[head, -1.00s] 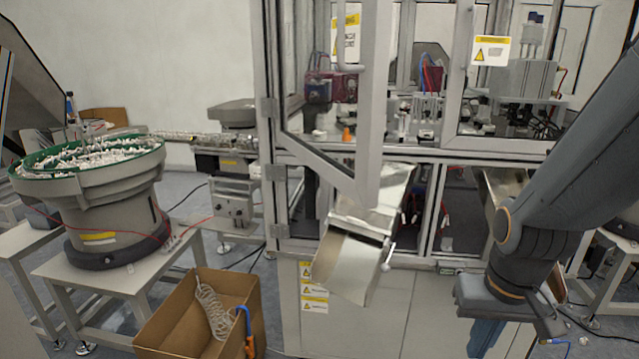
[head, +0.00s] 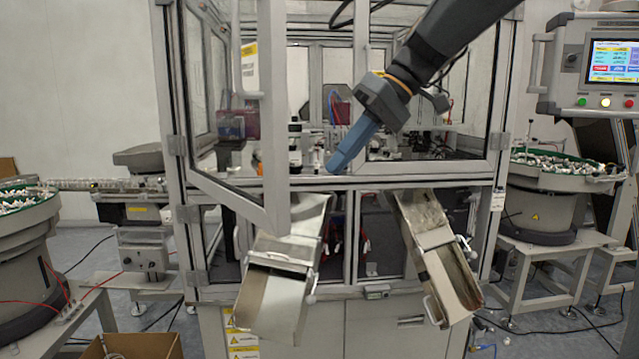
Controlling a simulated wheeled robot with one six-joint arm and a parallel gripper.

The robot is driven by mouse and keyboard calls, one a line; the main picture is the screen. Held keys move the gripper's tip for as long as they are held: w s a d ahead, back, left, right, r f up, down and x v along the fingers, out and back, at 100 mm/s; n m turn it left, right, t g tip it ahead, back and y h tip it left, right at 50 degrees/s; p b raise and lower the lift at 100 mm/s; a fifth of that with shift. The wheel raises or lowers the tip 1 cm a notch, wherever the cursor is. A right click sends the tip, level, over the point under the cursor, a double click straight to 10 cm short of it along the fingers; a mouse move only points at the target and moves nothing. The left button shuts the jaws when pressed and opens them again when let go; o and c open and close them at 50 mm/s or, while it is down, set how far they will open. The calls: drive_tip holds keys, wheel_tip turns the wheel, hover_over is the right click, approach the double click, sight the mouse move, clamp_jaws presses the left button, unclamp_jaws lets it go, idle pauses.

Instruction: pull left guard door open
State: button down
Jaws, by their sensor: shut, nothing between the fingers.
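The left guard door (head: 277,185) is a grey-framed clear panel on the left of the machine. It is hinged at the machine's left post and stands swung outward, partly open, with its free edge toward me. Its vertical handle (head: 240,60) shows near the top of that edge. My gripper (head: 335,168), with blue fingers, is shut and empty. It appears in front of the machine's middle, to the right of the door's free edge and apart from it in the picture. My arm reaches in from the upper right.
Two metal chutes, left (head: 270,305) and right (head: 440,260), jut from the machine below the doors. A control panel (head: 598,65) hangs at the upper right. Bowl feeders stand left (head: 25,265) and right (head: 540,205). A cardboard box (head: 140,346) sits low at the left.

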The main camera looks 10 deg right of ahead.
drive_tip(key=s+a+f+p, duration=0.1)
drive_tip(key=a+f+p, duration=0.3)
drive_tip(key=a+f, duration=0.3)
drive_tip(key=shift+s+a+f, duration=0.15)
drive_tip(key=shift+s+a, duration=0.1)
drive_tip(key=shift+a, duration=0.65)
